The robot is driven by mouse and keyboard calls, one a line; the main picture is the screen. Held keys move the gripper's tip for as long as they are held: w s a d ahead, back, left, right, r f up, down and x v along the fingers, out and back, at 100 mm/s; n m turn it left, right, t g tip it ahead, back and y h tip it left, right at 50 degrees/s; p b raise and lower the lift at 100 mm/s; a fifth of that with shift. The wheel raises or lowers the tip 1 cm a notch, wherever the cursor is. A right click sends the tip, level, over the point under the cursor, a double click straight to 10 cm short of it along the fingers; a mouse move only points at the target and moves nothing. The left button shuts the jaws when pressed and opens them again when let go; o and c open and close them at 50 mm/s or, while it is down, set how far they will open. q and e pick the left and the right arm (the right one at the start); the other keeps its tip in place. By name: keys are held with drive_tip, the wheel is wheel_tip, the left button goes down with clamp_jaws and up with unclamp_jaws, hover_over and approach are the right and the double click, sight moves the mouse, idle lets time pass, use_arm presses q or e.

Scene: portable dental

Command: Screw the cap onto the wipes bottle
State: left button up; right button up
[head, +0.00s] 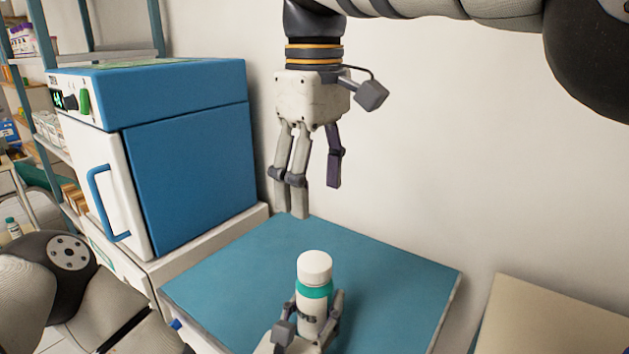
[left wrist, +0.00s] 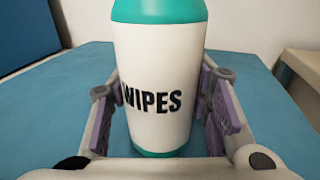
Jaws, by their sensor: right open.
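The wipes bottle (head: 312,308) is white with teal bands and stands upright over the blue table top. In the left wrist view the bottle (left wrist: 158,85) shows "WIPES" lettering and its upper end is cut off. The white cap (head: 314,265) sits on top of the bottle in the head view; I cannot tell how tightly. My left gripper (head: 312,315) is shut on the bottle's body, with a finger on each side; it also shows in the left wrist view (left wrist: 160,115). My right gripper (head: 317,200) is open and empty, pointing down, above the cap and apart from it.
The blue table top (head: 390,275) is clear around the bottle. A blue cabinet with a white door (head: 190,160) stands at the left. A beige surface (head: 555,315) is at the lower right. A white wall (head: 450,150) rises behind the table.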

use_arm(q)
drive_tip(key=o, duration=0.5)
drive_tip(key=shift+c, duration=0.2)
drive_tip(key=shift+s, duration=0.1)
drive_tip(key=v, duration=1.2)
